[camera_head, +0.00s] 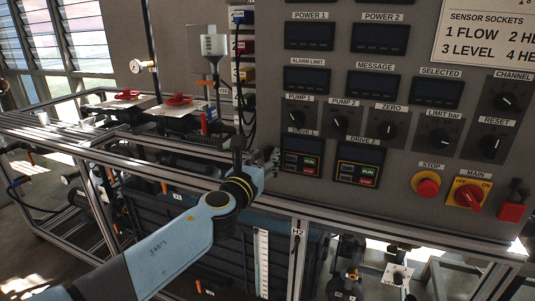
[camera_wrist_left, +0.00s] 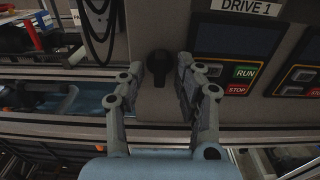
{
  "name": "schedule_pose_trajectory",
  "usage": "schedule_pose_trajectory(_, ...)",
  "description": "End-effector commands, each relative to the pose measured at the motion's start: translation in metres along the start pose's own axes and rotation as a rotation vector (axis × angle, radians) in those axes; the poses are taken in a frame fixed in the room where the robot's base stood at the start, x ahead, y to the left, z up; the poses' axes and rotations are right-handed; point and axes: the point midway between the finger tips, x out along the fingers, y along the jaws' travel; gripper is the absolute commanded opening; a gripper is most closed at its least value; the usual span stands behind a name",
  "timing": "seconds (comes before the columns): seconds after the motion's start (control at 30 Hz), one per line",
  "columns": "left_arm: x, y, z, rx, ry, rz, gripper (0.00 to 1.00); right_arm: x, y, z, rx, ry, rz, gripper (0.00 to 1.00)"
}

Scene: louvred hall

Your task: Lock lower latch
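A dark, rounded latch handle (camera_wrist_left: 159,64) sits on the grey panel's lower left edge in the left wrist view, left of the DRIVE 1 unit. I take it to be the lower latch. My left gripper (camera_wrist_left: 157,78) is open, with one finger on each side of the handle; I cannot tell whether either finger touches it. In the head view my left gripper (camera_head: 268,162) is at the panel's lower left edge, just left of the DRIVE 1 unit, and the latch is hidden there behind it. My right gripper is not in view.
The DRIVE 1 unit (camera_head: 301,158) and DRIVE 2 unit (camera_head: 358,167) are close on the right. A metal rail (camera_head: 370,226) runs below the panel. Dark cables (camera_wrist_left: 97,30) hang at the left. A red MAIN switch (camera_head: 470,195) is far right.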

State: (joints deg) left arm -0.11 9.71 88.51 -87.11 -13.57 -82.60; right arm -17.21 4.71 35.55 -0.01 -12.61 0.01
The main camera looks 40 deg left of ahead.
Motion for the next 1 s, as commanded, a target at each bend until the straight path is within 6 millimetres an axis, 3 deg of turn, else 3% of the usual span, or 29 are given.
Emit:
schedule_pose_trajectory(0.33, -0.004, 0.000, 0.001, -0.002, -0.001, 0.000, 0.39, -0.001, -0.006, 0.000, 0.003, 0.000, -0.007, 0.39)
schedule_pose_trajectory(0.8, -0.062, 0.000, 0.001, -0.002, -0.001, 0.000, 0.39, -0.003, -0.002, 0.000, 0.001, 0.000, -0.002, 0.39)
schedule_pose_trajectory(1.0, -0.070, 0.000, 0.001, -0.002, -0.002, 0.000, 0.39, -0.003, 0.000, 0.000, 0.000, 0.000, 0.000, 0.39)
